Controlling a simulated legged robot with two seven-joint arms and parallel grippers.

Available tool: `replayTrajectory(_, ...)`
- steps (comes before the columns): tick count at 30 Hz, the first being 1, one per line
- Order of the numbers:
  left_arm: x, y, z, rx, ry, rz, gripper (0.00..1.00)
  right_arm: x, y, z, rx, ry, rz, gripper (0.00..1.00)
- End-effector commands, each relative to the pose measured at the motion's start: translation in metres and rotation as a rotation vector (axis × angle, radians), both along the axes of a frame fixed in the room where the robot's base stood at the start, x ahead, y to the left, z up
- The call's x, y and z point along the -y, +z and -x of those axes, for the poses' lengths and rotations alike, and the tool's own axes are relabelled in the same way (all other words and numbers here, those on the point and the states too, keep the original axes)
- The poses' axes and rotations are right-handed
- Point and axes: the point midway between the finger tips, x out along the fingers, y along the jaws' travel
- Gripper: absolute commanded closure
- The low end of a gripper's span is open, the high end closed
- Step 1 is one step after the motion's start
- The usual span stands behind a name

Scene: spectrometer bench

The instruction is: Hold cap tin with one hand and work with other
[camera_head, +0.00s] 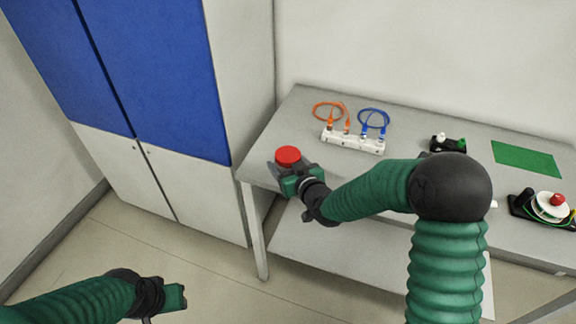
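A round red-topped tin (288,155) is near the left end of the bench, by its front edge. My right gripper (289,168) is at the tin, with a finger on either side of its near part. Whether the fingers press on the tin, and whether it rests on the bench, I cannot tell; its lower part is hidden by the gripper. My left gripper (174,298) is low over the floor at the lower left, away from the bench and with nothing visible in it. Its finger gap does not show clearly.
On the bench (270,135) are a white strip (353,142) with orange (330,110) and blue (374,118) cables, a small black-and-green device (447,143), a green mat (526,158) and a white spool with a red knob (551,206). A blue-and-white cabinet (165,90) stands left.

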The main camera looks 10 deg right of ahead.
Motion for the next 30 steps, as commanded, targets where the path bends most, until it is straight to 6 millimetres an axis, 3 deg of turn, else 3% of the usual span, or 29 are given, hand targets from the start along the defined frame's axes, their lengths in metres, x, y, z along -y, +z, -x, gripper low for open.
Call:
replayTrajectory(5,0.0000,0.0001,-0.0003,0.000,0.000,0.000,0.64,0.0000,0.0006,-0.0002,0.001,0.000,0.000,0.80)
replayTrajectory(6,0.0000,0.0001,-0.0003,0.000,0.000,0.000,0.64,-0.0001,0.0008,0.0001,0.002,0.000,0.000,0.35)
replayTrajectory(21,0.0000,0.0000,-0.0001,0.000,0.000,0.000,0.64,0.0000,0.0011,0.0006,0.002,0.000,0.000,1.00)
replayTrajectory(30,0.0000,0.0000,-0.0001,0.000,0.000,0.000,0.64,0.0000,0.0014,0.0009,0.003,0.000,0.000,1.00)
